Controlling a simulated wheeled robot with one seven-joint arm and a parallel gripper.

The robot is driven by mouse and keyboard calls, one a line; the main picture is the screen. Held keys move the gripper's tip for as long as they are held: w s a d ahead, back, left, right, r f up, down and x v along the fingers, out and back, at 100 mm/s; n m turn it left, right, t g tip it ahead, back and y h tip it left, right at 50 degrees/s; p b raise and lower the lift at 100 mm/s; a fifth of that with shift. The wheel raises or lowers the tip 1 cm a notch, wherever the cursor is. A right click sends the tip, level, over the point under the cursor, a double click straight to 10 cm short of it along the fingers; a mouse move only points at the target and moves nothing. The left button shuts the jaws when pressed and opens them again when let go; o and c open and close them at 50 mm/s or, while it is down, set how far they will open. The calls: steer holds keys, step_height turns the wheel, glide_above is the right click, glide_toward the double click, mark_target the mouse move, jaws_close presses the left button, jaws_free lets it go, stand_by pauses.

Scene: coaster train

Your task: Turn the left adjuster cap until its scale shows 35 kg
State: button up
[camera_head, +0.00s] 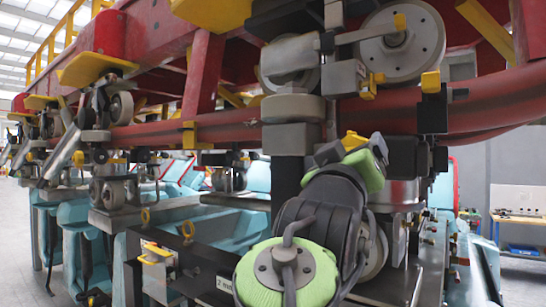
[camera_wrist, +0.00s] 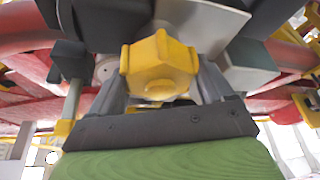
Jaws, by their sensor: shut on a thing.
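A yellow cap with lobed, faceted sides (camera_wrist: 160,68) is at the centre of the wrist view, just beyond my gripper. My gripper (camera_wrist: 160,88) has its grey fingers on the left and right of this cap and is shut on it. In the head view my green and dark arm reaches up under the red rail and hides most of the gripper. A small yellow piece (camera_head: 353,140) shows there just above my green wrist; I cannot tell if it is the same cap. No scale or kg reading is legible in either view.
A red tube rail (camera_head: 230,130) runs across above my arm. Grey wheels (camera_head: 402,42) and metal brackets crowd close around it. A yellow knob (camera_head: 430,82) sits to the upper right. Light-blue train seats (camera_head: 235,225) and a black frame lie below and left.

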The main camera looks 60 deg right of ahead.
steer(key=n+t+y, duration=0.1)
steer(key=n, duration=0.2)
steer(key=n+t+p, duration=0.1)
steer(key=n, duration=0.3)
steer(key=shift+r+t+y, duration=0.1)
steer(key=shift+t+y, duration=0.3)
steer(key=shift+n+t+y+p, duration=0.2)
steer(key=shift+n+y+p, duration=0.3)
steer(key=shift+n, duration=0.85)
steer(key=shift+n+t+y+p, duration=0.2)
steer(key=shift+n+y+p, duration=0.25)
steer(key=shift+n, duration=0.9)
steer(key=o, duration=0.9)
steer(key=shift+d, duration=0.25)
steer(key=shift+o, duration=0.2)
steer(key=shift+a, duration=0.1)
